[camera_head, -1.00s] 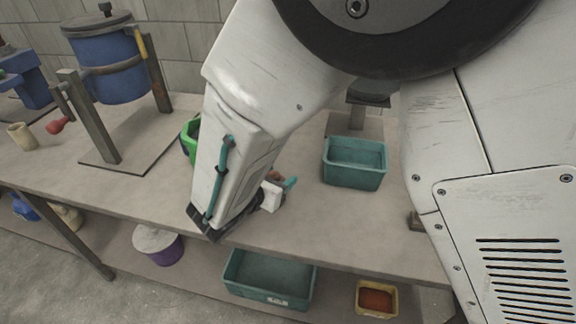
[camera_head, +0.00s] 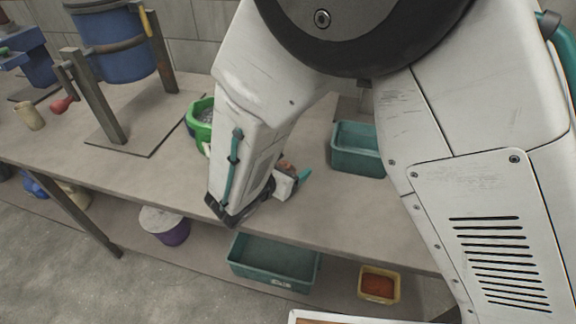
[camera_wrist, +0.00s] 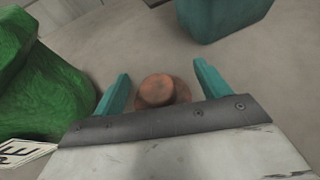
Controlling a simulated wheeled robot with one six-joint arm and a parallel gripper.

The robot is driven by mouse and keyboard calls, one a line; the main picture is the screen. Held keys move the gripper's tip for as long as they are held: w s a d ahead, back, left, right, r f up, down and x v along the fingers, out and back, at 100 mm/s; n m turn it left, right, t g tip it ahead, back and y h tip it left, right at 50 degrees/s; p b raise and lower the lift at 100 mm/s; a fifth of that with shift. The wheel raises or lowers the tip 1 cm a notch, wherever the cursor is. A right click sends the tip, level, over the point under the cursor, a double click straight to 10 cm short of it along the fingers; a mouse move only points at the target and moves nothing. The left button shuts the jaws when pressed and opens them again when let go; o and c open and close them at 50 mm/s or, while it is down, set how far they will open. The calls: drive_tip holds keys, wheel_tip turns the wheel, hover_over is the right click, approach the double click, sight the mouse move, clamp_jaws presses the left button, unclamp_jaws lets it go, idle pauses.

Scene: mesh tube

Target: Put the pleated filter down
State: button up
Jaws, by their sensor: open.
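My gripper (camera_wrist: 161,76) is open, with its two teal fingers apart. A round reddish-brown thing (camera_wrist: 157,90) stands between the fingers in the wrist view, with a wider brown base partly behind the gripper's edge. It looks like the pleated filter, but I cannot make out pleats. It seems to rest on the worktop, and I cannot tell whether a finger touches it. In the head view my gripper (camera_head: 299,178) is low over the bench, mostly behind my arm, and a bit of reddish brown (camera_head: 286,165) shows beside it.
A teal bin (camera_head: 357,160) stands to the right. The bench (camera_head: 150,165) carries a blue drum (camera_head: 112,45) on a stand. A lower shelf holds several containers.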

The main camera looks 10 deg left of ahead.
drive_tip(key=shift+r, duration=0.1)
drive_tip(key=v, duration=1.2)
drive_tip(key=w+d+r+m+g+h, duration=0.1)
drive_tip(key=d+r+m+g, duration=0.45)
drive_tip(key=d, duration=0.65)
drive_tip(key=w+d+r+m+g+h, duration=0.25)
drive_tip(key=d+r+m, duration=0.45)
drive_tip(key=d, duration=0.5)
drive_tip(key=s+d+r+m+g+y, duration=0.3)
drive_tip(key=s+d+r+m+y, duration=0.2)
drive_tip(key=s+d+m+y, duration=0.4)
drive_tip(key=s+d+m, duration=0.5)
drive_tip(key=s+m, duration=0.2)
drive_tip(key=m, duration=0.2)
drive_tip(key=shift+s, duration=0.35)
